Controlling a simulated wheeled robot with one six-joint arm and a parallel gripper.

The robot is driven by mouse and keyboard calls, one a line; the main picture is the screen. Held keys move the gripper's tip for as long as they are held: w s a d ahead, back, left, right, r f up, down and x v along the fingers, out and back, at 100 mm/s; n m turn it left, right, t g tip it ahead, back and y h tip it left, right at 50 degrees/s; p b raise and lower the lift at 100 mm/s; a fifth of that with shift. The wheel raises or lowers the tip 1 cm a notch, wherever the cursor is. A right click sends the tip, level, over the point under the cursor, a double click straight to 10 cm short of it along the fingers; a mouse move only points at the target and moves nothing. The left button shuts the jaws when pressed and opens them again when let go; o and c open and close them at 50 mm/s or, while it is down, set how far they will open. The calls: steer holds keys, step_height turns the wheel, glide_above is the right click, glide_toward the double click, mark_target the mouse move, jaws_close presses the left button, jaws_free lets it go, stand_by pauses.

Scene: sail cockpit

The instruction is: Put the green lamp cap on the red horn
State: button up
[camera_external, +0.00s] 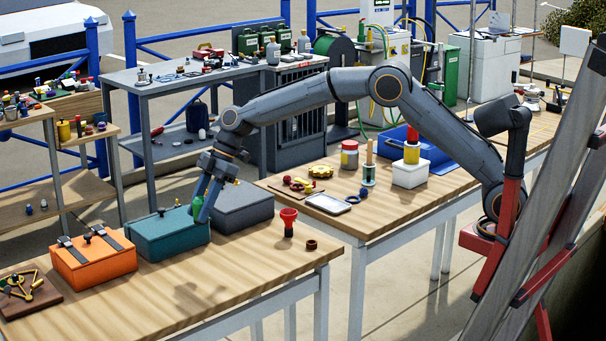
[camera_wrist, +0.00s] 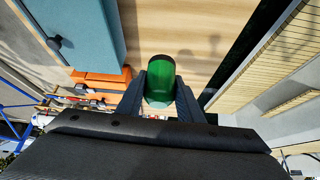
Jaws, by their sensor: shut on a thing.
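The green lamp cap (camera_external: 196,209) is held in my gripper (camera_external: 203,207), above the front table beside the teal box. In the wrist view the green cap (camera_wrist: 160,75) sits between the two dark fingers of my gripper (camera_wrist: 160,92), which are shut on it. The red horn (camera_external: 288,221) stands upright on the table to the right of my gripper, with its wide red top facing up and a dark lower part. The cap and horn are apart. I cannot make out the horn in the wrist view.
The teal box (camera_external: 167,236), orange box (camera_external: 94,262) and grey box (camera_external: 240,207) stand along the table. A small brown ring (camera_external: 311,245) lies right of the horn. A board with yellow parts (camera_external: 27,292) is at the left end. The table's front middle is clear.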

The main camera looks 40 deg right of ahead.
steer(key=d+r+p, duration=0.3)
steer(key=d, duration=1.4)
steer(key=r+m+p, duration=0.1)
steer(key=m+p, duration=0.1)
steer(key=p, duration=0.1)
glide_above(288, 211)
steer(key=shift+t, duration=0.4)
step_height(288, 211, down, 9)
steer(key=p, duration=0.2)
steer(key=shift+s+f+p, duration=0.1)
steer(key=shift+s+p, duration=0.05)
steer(key=shift+p, duration=0.15)
steer(key=shift+f, duration=0.1)
steer(key=shift+f+b, duration=0.2)
steer(key=shift+b, duration=0.1)
steer(key=o, duration=1.1)
steer(key=shift+c, duration=0.2)
steer(key=shift+r, duration=0.1)
